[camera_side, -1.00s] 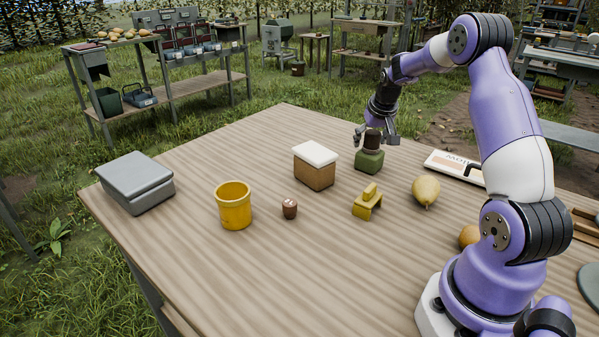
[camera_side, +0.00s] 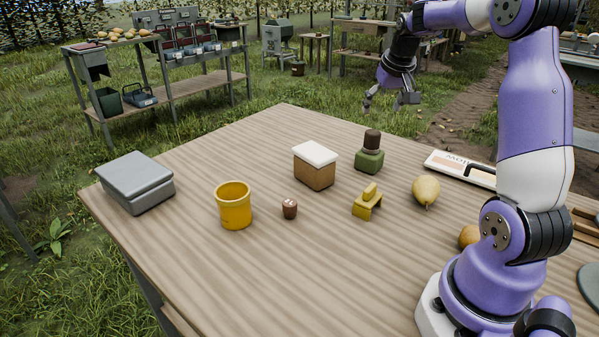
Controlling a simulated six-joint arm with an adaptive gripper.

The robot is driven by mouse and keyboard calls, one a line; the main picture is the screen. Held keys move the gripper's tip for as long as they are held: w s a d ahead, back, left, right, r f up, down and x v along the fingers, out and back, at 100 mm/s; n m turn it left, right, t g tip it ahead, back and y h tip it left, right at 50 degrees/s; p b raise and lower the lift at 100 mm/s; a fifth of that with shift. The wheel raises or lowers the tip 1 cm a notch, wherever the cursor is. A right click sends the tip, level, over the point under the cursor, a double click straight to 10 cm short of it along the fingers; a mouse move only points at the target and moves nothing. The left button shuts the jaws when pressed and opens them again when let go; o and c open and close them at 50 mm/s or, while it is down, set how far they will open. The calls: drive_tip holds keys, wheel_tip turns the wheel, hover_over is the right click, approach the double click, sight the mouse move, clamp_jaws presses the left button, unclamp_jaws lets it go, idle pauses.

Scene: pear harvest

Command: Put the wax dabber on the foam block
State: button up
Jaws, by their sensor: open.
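A dark brown cylindrical piece, which I take for the wax dabber (camera_side: 372,139), stands upright on a green block, which I take for the foam block (camera_side: 369,161). The green block sits on the wooden table towards its back edge. The brown piece looks level, and its lower end is at the top of the green block. My gripper (camera_side: 387,101) is open and empty, above and slightly right of the brown piece and clear of it.
On the table (camera_side: 270,265) are a white-topped brown box (camera_side: 314,169), a yellow cup (camera_side: 234,207), a small brown piece (camera_side: 290,209), a yellow stand (camera_side: 367,204), a pear (camera_side: 426,191), a grey case (camera_side: 136,184) and a lettered board (camera_side: 458,168). The front middle is clear.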

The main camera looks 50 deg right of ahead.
drive_tip(key=a+r+n, duration=0.2)
drive_tip(key=a+r, duration=0.1)
drive_tip(key=a, duration=0.8)
drive_tip(key=s+a+f+n+t+y, duration=0.1)
drive_tip(key=s+a+n, duration=0.2)
drive_tip(key=s+a, duration=0.2)
drive_tip(key=s+a+f+n+t+y, duration=0.1)
drive_tip(key=s+a, duration=0.4)
drive_tip(key=a, duration=0.7)
drive_tip(key=shift+a+f+n+y, duration=0.15)
drive_tip(key=shift+n+y, duration=0.45)
drive_tip(key=shift+n, duration=0.4)
